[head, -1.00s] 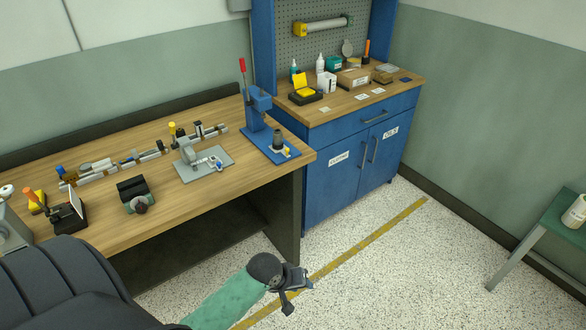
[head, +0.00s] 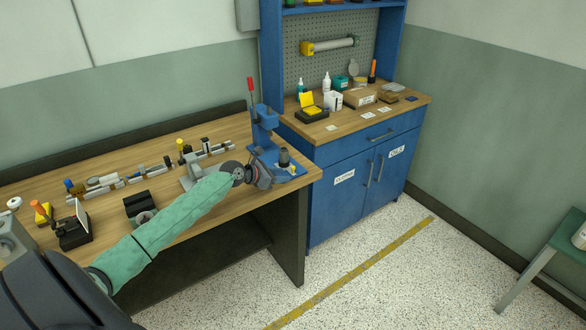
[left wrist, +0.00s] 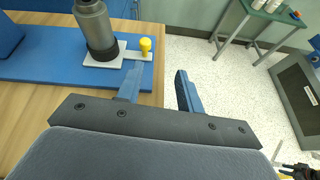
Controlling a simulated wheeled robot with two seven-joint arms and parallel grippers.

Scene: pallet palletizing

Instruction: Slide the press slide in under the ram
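The blue press (head: 264,122) with a red lever (head: 250,90) stands at the right end of the wooden bench. Its slide is a pale plate that shows in the left wrist view (left wrist: 132,55), on the blue press base (left wrist: 60,66). The plate carries a grey cylinder with a dark foot (left wrist: 96,30) and has a yellow knob (left wrist: 145,44) at its end. My left gripper (left wrist: 158,88) is open and empty, its fingers apart near the bench edge, just short of the knob. In the head view it (head: 270,174) partly covers the press base.
A small grey fixture (head: 190,168) stands left of the press, beneath my arm. A blue cabinet (head: 350,185) with bottles and boxes on top adjoins the bench on the right. The floor (head: 350,285) in front is clear.

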